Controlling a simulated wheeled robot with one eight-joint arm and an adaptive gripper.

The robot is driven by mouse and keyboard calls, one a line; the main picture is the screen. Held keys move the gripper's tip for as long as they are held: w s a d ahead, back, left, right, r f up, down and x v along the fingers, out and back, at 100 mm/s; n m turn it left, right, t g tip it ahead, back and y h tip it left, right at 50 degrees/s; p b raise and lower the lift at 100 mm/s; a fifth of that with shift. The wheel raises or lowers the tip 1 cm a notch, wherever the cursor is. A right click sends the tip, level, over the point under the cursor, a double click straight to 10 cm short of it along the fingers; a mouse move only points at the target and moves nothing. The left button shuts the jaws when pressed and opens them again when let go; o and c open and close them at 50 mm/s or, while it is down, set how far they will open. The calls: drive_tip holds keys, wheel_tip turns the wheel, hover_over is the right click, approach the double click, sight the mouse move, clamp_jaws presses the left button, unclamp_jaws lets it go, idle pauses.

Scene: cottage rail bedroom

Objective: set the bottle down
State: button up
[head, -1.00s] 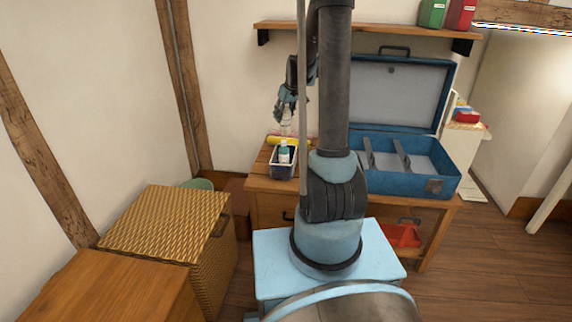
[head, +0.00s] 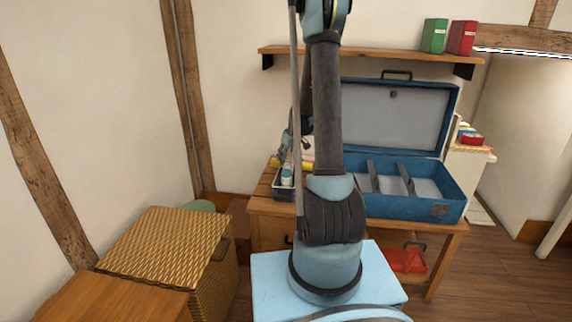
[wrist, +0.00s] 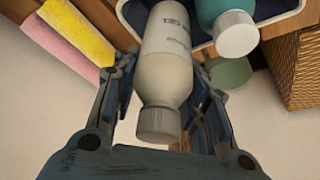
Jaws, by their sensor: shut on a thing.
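A white bottle (wrist: 166,65) with a grey cap is between the two fingers of my gripper (wrist: 160,85) in the wrist view, and the gripper is shut on it. Its cap points towards the wrist, and its far end overlaps the bin (wrist: 127,12) in the picture; I cannot tell whether it touches the bin's floor. In the head view my gripper (head: 290,143) is low over the left end of the desk, partly behind my arm. The held bottle is hard to make out there.
A teal bottle with a white cap (wrist: 238,35) stands in the bin, close beside the held one. Yellow (wrist: 78,30) and pink (wrist: 50,45) rolls lie left of the bin. An open blue case (head: 415,205) fills the desk's right side. A wicker hamper (head: 170,245) stands left.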

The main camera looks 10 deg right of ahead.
drive_tip(key=shift+f, duration=1.45)
drive_tip(key=shift+f, duration=0.6)
drive_tip(key=o, duration=1.2)
